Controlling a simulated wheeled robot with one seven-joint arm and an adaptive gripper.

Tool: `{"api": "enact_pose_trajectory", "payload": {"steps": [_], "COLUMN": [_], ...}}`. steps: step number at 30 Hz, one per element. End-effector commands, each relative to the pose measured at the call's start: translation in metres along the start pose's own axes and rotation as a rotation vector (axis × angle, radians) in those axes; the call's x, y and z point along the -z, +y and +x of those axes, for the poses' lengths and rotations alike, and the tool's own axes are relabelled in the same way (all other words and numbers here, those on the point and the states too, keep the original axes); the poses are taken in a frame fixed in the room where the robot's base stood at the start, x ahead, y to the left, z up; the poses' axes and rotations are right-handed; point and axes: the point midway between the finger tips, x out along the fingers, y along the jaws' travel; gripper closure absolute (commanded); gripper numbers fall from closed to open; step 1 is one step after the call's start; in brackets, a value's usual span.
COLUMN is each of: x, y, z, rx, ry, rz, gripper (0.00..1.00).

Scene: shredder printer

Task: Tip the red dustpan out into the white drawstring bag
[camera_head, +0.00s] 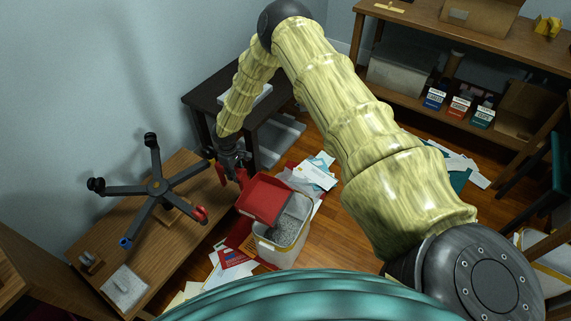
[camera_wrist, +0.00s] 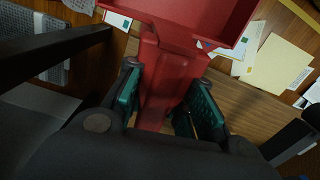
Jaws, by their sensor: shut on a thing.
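My gripper (camera_head: 238,174) is shut on the handle of the red dustpan (camera_head: 265,199). In the wrist view the green finger pads of my gripper (camera_wrist: 163,103) stand on both sides of the red handle (camera_wrist: 163,75), and the pan is cut off by the top edge. The visible inside of the pan looks bare red. Whether the pan touches the rim cannot be told.
An upturned chair base (camera_head: 157,186) lies on the wooden table (camera_head: 190,240) at left. Papers (camera_head: 314,174) litter the floor around the container. A dark table (camera_head: 205,98) stands behind my gripper. A shelf (camera_head: 470,45) is at back right. Another yellow-rimmed white container (camera_head: 548,282) is at lower right.

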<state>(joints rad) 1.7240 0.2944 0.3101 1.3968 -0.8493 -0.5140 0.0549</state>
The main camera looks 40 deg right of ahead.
Motion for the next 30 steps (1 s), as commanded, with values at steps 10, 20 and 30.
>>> {"api": "enact_pose_trajectory", "payload": {"steps": [10, 20, 30], "x": [-0.002, -0.002, -0.003], "y": [-0.001, 0.000, 0.000], "z": [-0.004, -0.030, -0.056], "rx": [0.002, 0.000, 0.001], "ry": [-0.002, 0.000, 0.001], "rz": [0.001, 0.002, 0.001], "gripper": [1.00, 1.00, 1.00]}}
